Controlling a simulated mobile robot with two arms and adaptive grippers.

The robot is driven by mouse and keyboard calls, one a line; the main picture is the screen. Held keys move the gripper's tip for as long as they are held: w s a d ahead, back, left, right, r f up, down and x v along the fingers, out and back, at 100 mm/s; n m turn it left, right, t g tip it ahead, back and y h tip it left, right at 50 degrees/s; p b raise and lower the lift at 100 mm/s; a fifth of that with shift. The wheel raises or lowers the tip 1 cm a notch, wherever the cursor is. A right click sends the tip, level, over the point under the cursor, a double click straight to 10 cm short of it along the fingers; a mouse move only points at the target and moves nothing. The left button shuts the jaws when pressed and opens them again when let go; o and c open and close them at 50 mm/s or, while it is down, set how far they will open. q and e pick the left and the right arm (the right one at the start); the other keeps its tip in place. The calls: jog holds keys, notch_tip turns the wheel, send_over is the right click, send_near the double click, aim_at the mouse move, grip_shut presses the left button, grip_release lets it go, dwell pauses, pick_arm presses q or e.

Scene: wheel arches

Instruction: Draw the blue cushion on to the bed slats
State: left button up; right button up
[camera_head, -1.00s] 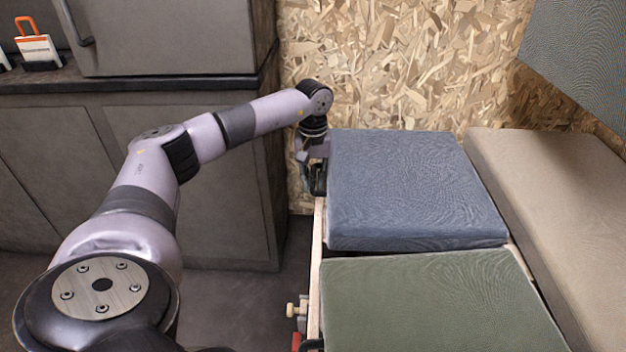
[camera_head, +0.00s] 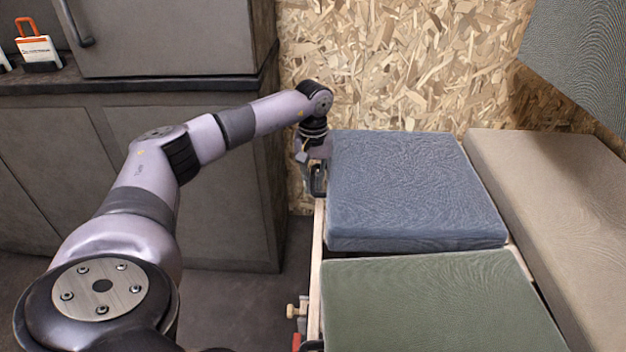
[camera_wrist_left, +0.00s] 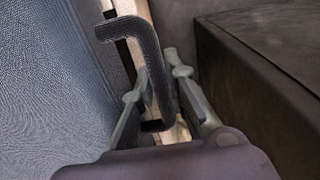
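The blue cushion (camera_head: 415,190) lies flat at the back, against the chipboard wall, and fills the left of the left wrist view (camera_wrist_left: 50,100). My left gripper (camera_head: 318,180) points down beside the cushion's left edge, over the pale wooden rail (camera_head: 317,235). In the left wrist view its fingers (camera_wrist_left: 155,85) stand on both sides of a bent dark bar or handle (camera_wrist_left: 155,60). I cannot tell whether they press on it. The slats are hidden under the cushions. My right gripper is not in view.
A green cushion (camera_head: 430,305) lies in front of the blue one, with a narrow gap between them. A beige cushion (camera_head: 560,200) lies along the right. Grey cabinets (camera_head: 190,180) stand behind my left arm. Dark floor (camera_head: 245,310) is open left of the rail.

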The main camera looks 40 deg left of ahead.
pick_arm(q)
jog(key=o, duration=0.5)
jog(key=shift+c, duration=0.2)
jog(key=shift+r, duration=0.1)
notch_tip(320, 180, up, 12)
dwell(0.8)
